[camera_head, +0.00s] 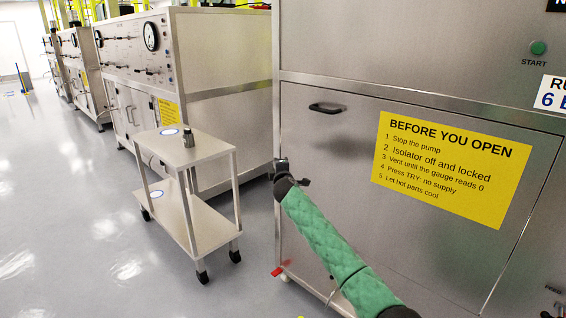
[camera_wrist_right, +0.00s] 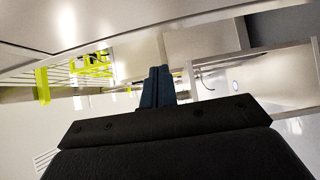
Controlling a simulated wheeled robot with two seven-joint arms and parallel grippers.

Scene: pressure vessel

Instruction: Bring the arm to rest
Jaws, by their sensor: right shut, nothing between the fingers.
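My right arm, in a green padded sleeve, comes in from the lower right in the head view. Its gripper (camera_head: 281,166) is in front of the left edge of the large steel cabinet (camera_head: 330,180), near the trolley's right side. Whether it touches the cabinet cannot be told. In the right wrist view the two dark fingers (camera_wrist_right: 158,86) are together, with nothing between them. My left gripper is in neither view.
A two-shelf steel trolley (camera_head: 205,152) on castors carries a small dark object (camera_head: 188,138) on top. Steel benches with gauges (camera_head: 151,37) line the back. Grey floor (camera_head: 80,200) is clear at left.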

